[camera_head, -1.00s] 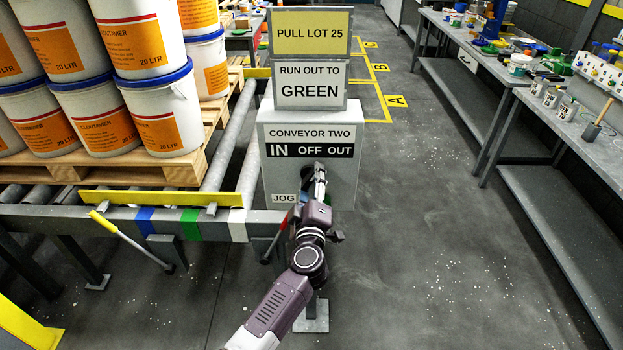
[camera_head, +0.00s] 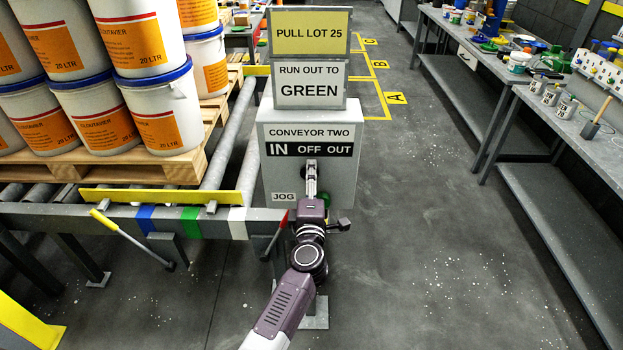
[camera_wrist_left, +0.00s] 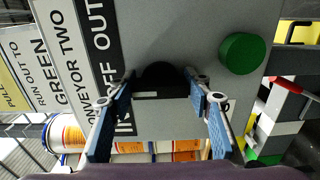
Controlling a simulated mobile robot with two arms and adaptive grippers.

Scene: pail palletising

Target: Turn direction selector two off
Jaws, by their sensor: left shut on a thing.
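The direction selector is a black knob (camera_wrist_left: 162,80) on the grey conveyor two box (camera_head: 345,190), below the strip marked IN, OFF, OUT (camera_head: 310,150). In the left wrist view a white mark on the knob points towards the strip, about where OFF stands. My left gripper (camera_head: 311,168) is at the knob and hides it in the head view. In the left wrist view my left gripper (camera_wrist_left: 160,92) has one finger on each side of the knob, shut on it. My right gripper is not in view.
A green button (camera_wrist_left: 242,53) sits on the box beside the knob. A red-handled lever (camera_head: 283,222) stands close by my arm. Pails (camera_head: 160,105) stand on a pallet (camera_head: 190,170) on the roller conveyor at left. The floor at right is clear up to the benches (camera_head: 530,90).

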